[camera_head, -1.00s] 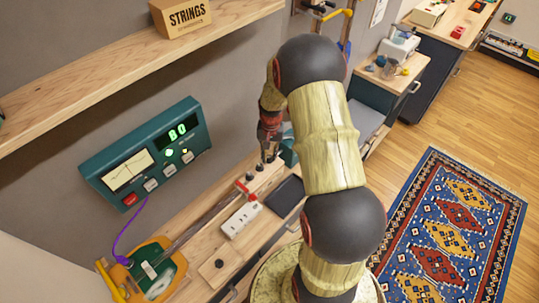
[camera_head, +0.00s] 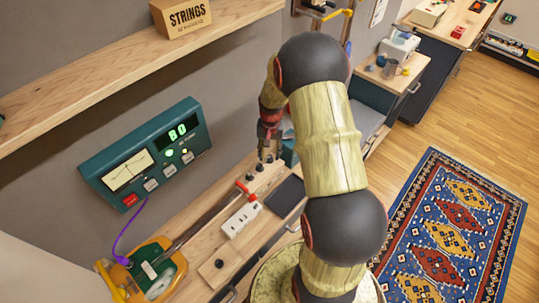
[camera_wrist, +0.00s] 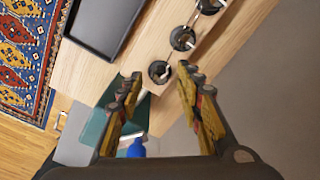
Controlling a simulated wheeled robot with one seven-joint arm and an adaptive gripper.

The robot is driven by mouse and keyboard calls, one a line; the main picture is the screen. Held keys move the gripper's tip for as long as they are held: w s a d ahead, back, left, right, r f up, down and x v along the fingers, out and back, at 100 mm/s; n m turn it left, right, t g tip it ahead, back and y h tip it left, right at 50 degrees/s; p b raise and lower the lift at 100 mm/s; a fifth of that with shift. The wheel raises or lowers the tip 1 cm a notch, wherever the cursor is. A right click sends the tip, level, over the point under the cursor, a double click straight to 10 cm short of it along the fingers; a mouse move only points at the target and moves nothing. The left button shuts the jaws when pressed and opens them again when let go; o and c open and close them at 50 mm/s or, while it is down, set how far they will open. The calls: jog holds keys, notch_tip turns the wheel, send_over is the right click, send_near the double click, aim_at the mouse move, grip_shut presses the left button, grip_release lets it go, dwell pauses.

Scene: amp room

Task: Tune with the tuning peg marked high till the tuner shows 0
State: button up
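The green tuner (camera_head: 146,153) is on the wall at left; its lit display (camera_head: 178,132) reads something like "B0" or "80". A stringed instrument with a green and orange body (camera_head: 150,270) lies on the bench, its neck running to a headstock with several dark tuning pegs (camera_head: 250,176). In the wrist view the nearest peg (camera_wrist: 157,74) shows between my fingertips, with another peg (camera_wrist: 182,38) beyond. My gripper (camera_wrist: 160,82) is open, its fingers apart on either side of that peg's image; contact cannot be told. No peg marking is readable.
A dark tray (camera_head: 285,194) is to the right. A wooden shelf (camera_head: 120,75) with a STRINGS box (camera_head: 181,17) hangs above. A purple cable (camera_head: 128,230) joins tuner and instrument.

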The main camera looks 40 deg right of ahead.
aim_at(270, 157)
notch_tip(270, 157, up, 11)
dwell(0.3)
jog(key=shift+s+d+f, duration=0.1)
dwell(0.4)
jog(key=s+a+r+n+t+b, duration=0.2)
jog(key=s+a+r+n+b, duration=0.2)
jog(key=s+a, duration=0.6)
jog(key=s+a+r+n+t+b, duration=0.3)
jog(key=s+a+r+n+b, duration=0.2)
jog(key=s+a+r, duration=0.4)
jog(key=shift+s+a+r, duration=0.25)
jog(key=shift+s+a, duration=0.15)
jog(key=shift+a, duration=2.2)
